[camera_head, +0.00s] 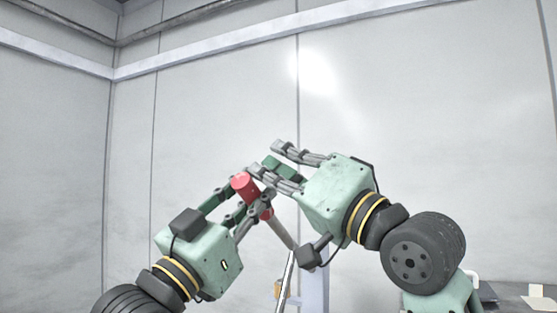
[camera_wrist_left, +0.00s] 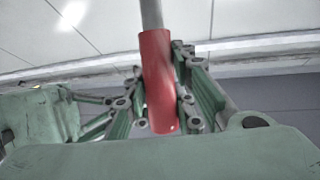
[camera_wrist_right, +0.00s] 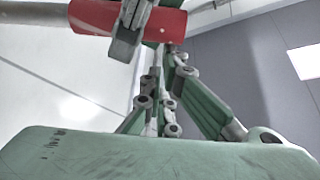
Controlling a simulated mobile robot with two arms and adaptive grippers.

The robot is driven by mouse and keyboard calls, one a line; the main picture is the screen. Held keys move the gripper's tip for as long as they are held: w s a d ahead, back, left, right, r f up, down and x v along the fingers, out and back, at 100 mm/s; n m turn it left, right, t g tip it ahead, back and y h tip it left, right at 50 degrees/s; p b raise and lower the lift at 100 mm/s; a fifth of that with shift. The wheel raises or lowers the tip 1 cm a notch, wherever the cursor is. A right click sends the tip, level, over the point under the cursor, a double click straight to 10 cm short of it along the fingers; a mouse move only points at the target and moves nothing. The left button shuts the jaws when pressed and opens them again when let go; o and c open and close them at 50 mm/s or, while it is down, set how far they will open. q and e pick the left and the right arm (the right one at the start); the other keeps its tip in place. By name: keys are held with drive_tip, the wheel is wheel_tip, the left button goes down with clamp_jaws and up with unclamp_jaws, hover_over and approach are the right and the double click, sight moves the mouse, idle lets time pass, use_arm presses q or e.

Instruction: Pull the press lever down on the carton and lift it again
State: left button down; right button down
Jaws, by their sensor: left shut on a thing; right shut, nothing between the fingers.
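The press lever has a red handle (camera_head: 242,185) on a grey rod (camera_head: 281,231) that slopes down to the right in the head view. My left gripper (camera_head: 245,198) is shut on the red handle, which also shows between its fingers in the left wrist view (camera_wrist_left: 158,80). My right gripper (camera_head: 268,163) is shut and empty, beside the handle's upper end. In the right wrist view the red handle (camera_wrist_right: 172,24) lies across the top, close to the fingers; I cannot tell whether they touch it. A small brown patch behind the lever may be the carton, mostly hidden.
A pale upright post (camera_head: 314,285) stands behind the lever. A dark bench surface (camera_head: 505,297) with a few small items is at the lower right, partly behind my right arm. Light wall panels fill the background, and the space above the grippers is clear.

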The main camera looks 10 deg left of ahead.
use_arm(q)
drive_tip(key=shift+s+r, duration=0.1)
drive_tip(key=shift+d, duration=0.2)
drive_tip(key=c, duration=2)
unclamp_jaws()
drive_tip(key=o, duration=0.5)
drive_tip(key=shift+a, duration=0.25)
drive_tip(key=shift+o, duration=0.2)
use_arm(e)
drive_tip(key=shift+s+a+f+n, duration=0.3)
drive_tip(key=shift+s+f+n, duration=0.35)
drive_tip(key=shift+f, duration=0.25)
